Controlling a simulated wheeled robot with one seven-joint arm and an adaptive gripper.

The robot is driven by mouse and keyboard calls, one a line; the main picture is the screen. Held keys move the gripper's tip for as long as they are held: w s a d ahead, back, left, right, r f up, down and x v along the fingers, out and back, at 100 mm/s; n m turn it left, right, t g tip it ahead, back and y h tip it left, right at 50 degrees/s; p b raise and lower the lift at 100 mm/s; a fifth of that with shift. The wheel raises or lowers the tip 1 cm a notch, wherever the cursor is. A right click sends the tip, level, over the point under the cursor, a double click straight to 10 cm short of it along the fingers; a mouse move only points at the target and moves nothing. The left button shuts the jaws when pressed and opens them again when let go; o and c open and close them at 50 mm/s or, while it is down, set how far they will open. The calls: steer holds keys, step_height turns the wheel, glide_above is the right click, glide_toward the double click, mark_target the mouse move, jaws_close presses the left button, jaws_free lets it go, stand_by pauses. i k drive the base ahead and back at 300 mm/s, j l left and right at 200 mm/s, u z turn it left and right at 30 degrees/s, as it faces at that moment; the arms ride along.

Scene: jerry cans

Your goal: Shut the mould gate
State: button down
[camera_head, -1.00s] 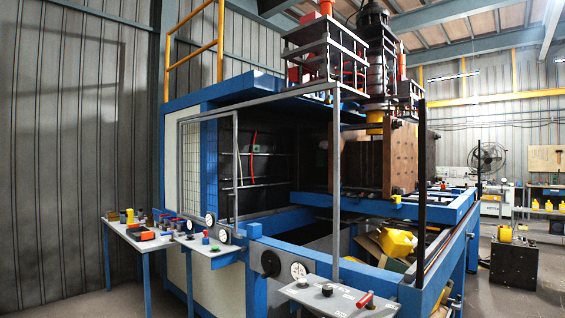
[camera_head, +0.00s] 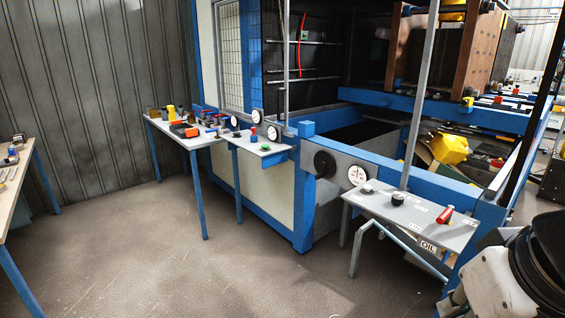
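A blue-framed moulding machine fills the middle and right of the head view. A pale wire-mesh panel in a grey frame (camera_head: 229,60), which looks like the mould gate, stands at the left of its front. To its right the front is open, and the dark interior and brown mould plates (camera_head: 409,48) show. A grey upright post (camera_head: 421,95) rises in front of the opening. My gripper is not in view; only a white and black part of my own arm shows at the lower right.
A blue-legged side table (camera_head: 172,137) holds small items. Another table (camera_head: 14,190) stands at the left edge. Yellow jerry cans (camera_head: 448,148) lie inside the machine. The floor (camera_head: 160,255) at front left is clear.

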mark_target(285, 89)
steer(key=i+j+u, duration=0.1)
steer(key=i+u, duration=0.35)
steer(key=i, duration=1.45)
